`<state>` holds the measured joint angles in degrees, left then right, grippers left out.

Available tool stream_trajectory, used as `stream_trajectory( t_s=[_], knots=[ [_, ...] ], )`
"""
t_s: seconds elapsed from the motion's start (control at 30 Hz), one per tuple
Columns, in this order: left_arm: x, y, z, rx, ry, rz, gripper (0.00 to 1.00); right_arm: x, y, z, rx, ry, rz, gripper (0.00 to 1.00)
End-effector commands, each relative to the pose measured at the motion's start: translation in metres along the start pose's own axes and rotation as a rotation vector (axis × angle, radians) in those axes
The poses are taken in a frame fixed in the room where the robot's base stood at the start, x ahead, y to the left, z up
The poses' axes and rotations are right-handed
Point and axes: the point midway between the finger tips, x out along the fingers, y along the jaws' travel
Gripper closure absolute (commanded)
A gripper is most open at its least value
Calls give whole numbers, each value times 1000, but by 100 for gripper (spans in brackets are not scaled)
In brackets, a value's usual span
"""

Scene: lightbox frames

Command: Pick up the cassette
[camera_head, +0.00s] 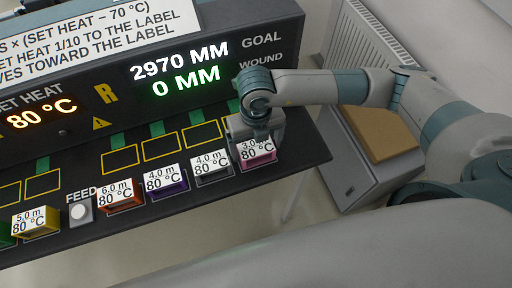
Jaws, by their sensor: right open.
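A row of labelled cassettes sits along the front of the dark console. The pink cassette (258,155) is at the right end, marked "3.0 m" as far as it shows and "80 °C". Left of it are a grey cassette (212,171), a purple cassette (166,182), an orange cassette (121,197) and a yellow cassette (37,222); a green one is cut off at the left edge. My right gripper (256,138) is open, pointing down at the pink cassette and covering part of its top. I cannot tell whether its fingers touch it. My left gripper is not in view.
The dark console (200,215) has yellow outlined slots with green strips behind the cassettes. A FEED button (79,211) sits between yellow and orange. The display reads goal 2970 MM, wound 0 MM. A brown box (378,128) and a radiator (365,40) stand right of the console.

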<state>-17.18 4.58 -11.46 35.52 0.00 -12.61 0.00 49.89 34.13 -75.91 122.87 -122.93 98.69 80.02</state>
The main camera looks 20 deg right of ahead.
Motion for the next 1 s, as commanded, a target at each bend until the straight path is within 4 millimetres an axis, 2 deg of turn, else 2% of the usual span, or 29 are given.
stream_trajectory(
  t_s=[0.03,0.2,0.67,0.8,0.83,1.0],
  knots=[
    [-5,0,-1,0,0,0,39,5,0,-1,3,5,-1,12],
    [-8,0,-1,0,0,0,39,17,0,0,1,2,1,12],
    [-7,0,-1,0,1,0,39,18,0,0,1,1,2,12],
    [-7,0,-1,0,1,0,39,18,0,0,1,1,2,44],
    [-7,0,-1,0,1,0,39,18,0,0,1,1,2,48],
    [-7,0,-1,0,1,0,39,18,0,0,1,1,2,48]
  ],
)
